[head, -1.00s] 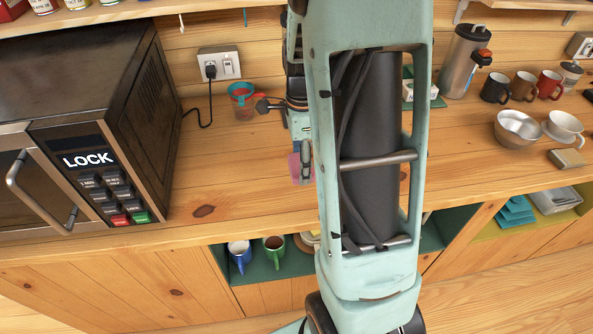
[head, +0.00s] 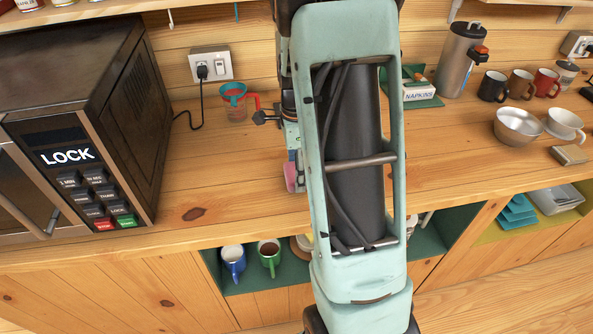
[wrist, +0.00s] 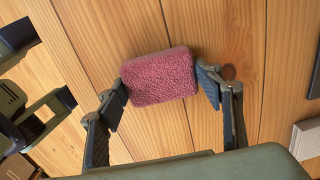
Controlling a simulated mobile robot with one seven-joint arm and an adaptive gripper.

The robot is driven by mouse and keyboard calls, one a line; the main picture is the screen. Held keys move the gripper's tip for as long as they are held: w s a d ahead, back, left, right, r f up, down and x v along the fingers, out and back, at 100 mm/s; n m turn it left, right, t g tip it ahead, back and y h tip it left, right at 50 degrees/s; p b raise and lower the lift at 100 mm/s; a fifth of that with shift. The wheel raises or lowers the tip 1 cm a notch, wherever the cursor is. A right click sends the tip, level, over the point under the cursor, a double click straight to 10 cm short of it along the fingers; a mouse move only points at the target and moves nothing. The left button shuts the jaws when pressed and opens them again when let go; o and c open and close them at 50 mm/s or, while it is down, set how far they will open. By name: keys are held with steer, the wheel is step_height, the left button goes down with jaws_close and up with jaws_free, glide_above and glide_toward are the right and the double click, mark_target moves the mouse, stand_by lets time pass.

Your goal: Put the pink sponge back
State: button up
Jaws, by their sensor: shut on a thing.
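The pink sponge (wrist: 160,77) sits between the two fingers of my gripper (wrist: 166,88) in the wrist view. The gripper is shut on it, with a finger pad at each end. In the head view a small part of the sponge (head: 291,176) shows beside my arm, over the wooden counter (head: 235,190). My arm hides most of the gripper in the head view. I cannot tell whether the sponge touches the counter.
A black microwave (head: 110,100) stands at the left. A napkin holder (head: 420,90), a steel flask (head: 462,60), several mugs and a metal bowl (head: 518,126) stand right of my arm. Mugs sit in a green cubby (head: 215,270) below.

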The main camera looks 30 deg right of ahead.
steer(key=o, duration=1)
steer(key=shift+f, duration=0.15)
step_height(320, 180, up, 12)
steer(key=shift+r+p, duration=0.15)
steer(key=shift+p, duration=0.15)
steer(key=shift+a, duration=0.1)
